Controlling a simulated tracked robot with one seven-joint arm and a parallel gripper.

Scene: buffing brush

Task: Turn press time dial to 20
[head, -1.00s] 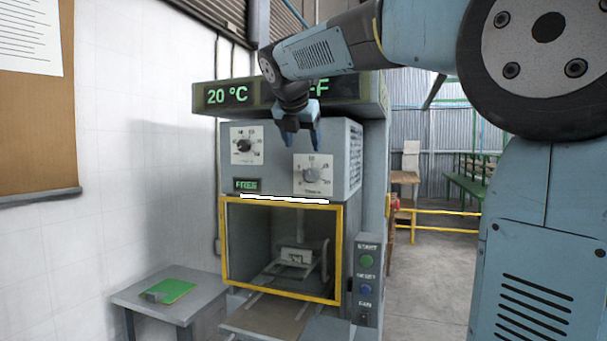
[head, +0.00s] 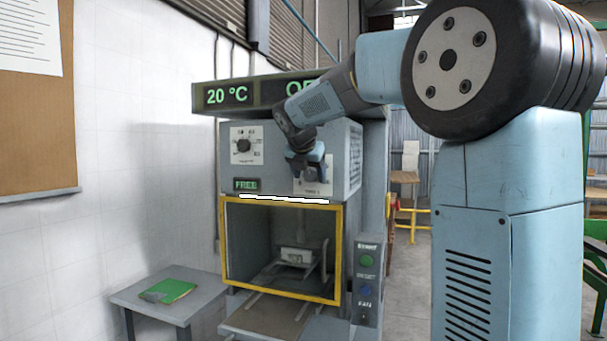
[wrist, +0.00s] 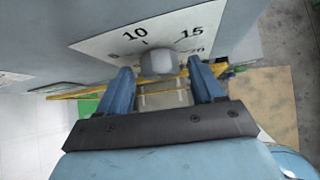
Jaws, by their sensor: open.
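The press time dial is a grey knob (wrist: 158,62) on a white scale plate (wrist: 105,45), with 10, 15 and a partly hidden 20 legible in the wrist view. In the head view its plate (head: 327,176) is at the right of the machine's front panel, and my gripper (head: 309,176) hides the knob. My gripper is open, with its blue fingertips (wrist: 159,70) on either side of the knob in the wrist view. I cannot tell whether they touch it. The knob's pointer is not clear.
A second dial with a black knob (head: 243,146) sits at upper left of the panel, above the FREE display (head: 246,185). Below is a yellow-framed opening (head: 225,240). A button box (head: 367,280) is at right. A small side table (head: 150,309) holds a green item (head: 174,290).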

